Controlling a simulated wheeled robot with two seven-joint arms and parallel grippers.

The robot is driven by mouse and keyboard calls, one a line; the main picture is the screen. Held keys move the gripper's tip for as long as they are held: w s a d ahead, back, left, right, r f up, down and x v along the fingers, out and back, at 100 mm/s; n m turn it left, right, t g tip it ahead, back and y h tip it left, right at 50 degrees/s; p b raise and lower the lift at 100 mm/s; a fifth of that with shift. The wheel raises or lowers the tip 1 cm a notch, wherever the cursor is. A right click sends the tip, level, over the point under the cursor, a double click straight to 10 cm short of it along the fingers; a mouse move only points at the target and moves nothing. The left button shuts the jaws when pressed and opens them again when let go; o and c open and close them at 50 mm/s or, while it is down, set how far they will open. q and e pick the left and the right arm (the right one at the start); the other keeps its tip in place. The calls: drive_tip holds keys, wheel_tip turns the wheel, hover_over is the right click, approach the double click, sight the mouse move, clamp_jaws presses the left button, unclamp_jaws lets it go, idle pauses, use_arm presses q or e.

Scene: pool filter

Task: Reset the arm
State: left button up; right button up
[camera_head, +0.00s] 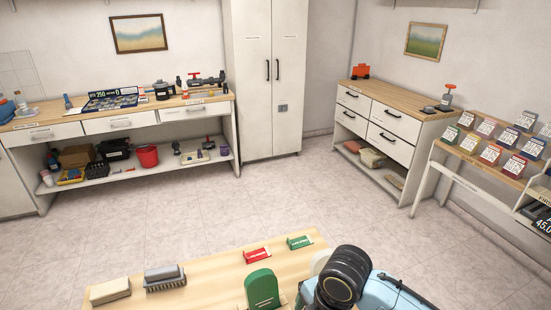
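Neither my left nor my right gripper shows in the head view, and I make out no part of either arm. In front of me is a light wooden table (215,289), cut off by the bottom edge. On its right side stands a light-blue device (392,291) with a black ribbed cylinder (347,272) by it. A green upright piece (262,289) stands to the left of the cylinder. A red block (257,256) and a green block (300,242) lie near the far edge.
A sponge-like block (110,291) and a grey brush (164,277) lie at the table's left. Beyond open floor (225,210) stand a workbench (60,133), a tall white cabinet (268,95), a drawer unit (385,130) and a card rack (480,168).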

drive_tip(key=s+d+f+m+t+h, duration=0.25)
drive_tip(key=s+d+m, duration=1.2)
drive_tip(key=m, duration=0.75)
drive_tip(key=s+a+f+b, duration=0.1)
drive_tip(key=s+f+b, duration=0.1)
drive_tip(key=f, duration=1.2)
drive_tip(key=s+f+b, duration=0.1)
drive_tip(key=s+f, duration=0.1)
drive_tip(key=f, duration=1.2)
drive_tip(key=s+d+f+n+g+b, duration=0.1)
drive_tip(key=s+d+f+g+b, duration=0.1)
drive_tip(key=s+f, duration=1.2)
drive_tip(key=shift+s+d+f+y, duration=0.2)
drive_tip(key=shift+s+f+y, duration=0.2)
drive_tip(key=shift+f, duration=0.45)
